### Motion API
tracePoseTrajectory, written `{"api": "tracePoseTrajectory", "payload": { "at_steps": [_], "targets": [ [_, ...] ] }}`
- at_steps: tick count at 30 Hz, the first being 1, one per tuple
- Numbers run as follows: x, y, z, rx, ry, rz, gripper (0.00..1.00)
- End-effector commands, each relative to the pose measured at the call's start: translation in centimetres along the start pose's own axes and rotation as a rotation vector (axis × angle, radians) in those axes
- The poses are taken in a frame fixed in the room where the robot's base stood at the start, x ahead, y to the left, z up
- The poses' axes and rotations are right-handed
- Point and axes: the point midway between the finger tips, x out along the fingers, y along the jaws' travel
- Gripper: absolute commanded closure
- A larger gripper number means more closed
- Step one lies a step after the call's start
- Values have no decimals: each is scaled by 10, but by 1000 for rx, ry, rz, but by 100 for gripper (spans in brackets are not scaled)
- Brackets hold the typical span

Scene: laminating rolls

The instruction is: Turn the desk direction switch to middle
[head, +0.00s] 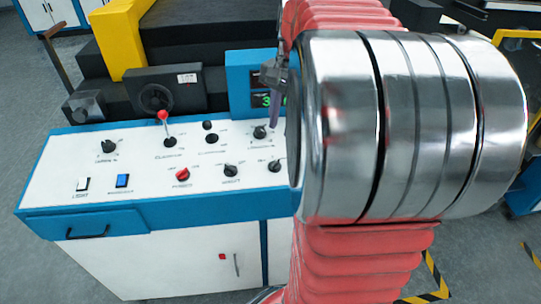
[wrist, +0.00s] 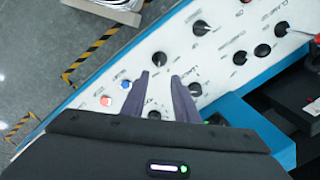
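The control desk (head: 60,180) has a white top with several black rotary switches and small printed labels. I cannot read which switch is the desk direction switch. In the head view my gripper (head: 273,122) points down just right of a black knob (head: 260,132); my arm hides part of it. In the wrist view my gripper (wrist: 160,76) is open, its two dark fingers apart. One black knob (wrist: 159,59) shows just beyond the fingertips, another (wrist: 195,90) beside the right finger, and a third (wrist: 154,115) between the fingers lower down. No grip on a knob shows.
A red-ball lever (head: 164,117) stands up from the desk, left of my gripper. Black machinery is behind the desk.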

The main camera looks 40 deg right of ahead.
Motion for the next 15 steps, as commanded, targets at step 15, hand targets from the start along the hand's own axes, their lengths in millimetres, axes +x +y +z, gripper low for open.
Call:
{"api": "tracePoseTrajectory", "payload": {
  "at_steps": [15],
  "targets": [
    [51,1,1,-1,-3,2,73]
  ]
}}
